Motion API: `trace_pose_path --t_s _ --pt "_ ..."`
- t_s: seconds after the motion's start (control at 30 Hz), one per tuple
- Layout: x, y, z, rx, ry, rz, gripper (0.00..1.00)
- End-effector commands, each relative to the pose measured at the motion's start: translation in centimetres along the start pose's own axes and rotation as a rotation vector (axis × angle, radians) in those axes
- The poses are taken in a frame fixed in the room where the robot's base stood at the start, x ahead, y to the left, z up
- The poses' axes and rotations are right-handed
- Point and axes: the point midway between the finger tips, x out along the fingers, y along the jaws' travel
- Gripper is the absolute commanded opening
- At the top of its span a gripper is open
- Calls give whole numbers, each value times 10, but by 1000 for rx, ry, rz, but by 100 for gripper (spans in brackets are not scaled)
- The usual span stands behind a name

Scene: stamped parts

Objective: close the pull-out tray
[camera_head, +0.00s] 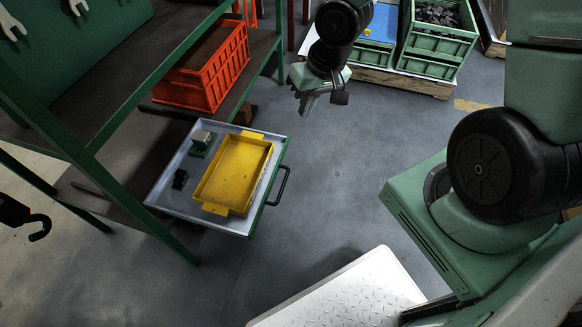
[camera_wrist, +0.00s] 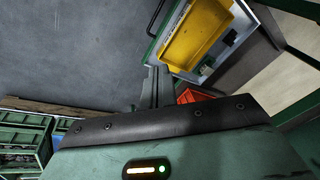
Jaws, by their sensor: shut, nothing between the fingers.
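The pull-out tray (camera_head: 168,191) is a grey sheet with a green front edge, sticking out from the green rack at the left of the head view. Its dark bar handle (camera_head: 279,186) is on its right front side. A yellow bin (camera_head: 211,191), a small block on a green base (camera_head: 201,142) and a small dark part (camera_head: 180,179) are on it. My gripper (camera_head: 307,104) is shut and empty, above the floor to the upper right of the tray and apart from the handle. The wrist view shows my gripper (camera_wrist: 155,85) with the tray (camera_wrist: 178,58) and handle (camera_wrist: 156,18) beyond.
An orange crate (camera_head: 207,72) is on the rack (camera_head: 75,160) behind the tray. Green crates (camera_head: 433,52) and a blue item stand on a pallet (camera_head: 420,84) at the back. A white tread plate (camera_head: 345,295) is in the foreground. The floor between tray and pallet is clear.

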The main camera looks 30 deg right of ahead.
Motion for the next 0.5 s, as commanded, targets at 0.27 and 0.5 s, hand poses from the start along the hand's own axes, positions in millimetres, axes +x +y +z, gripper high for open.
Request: trace_pose_path --t_s 0.27,0.5 --pt "152 90 3 403 97 -246 0" --pt "213 130 11 672 178 -477 0"
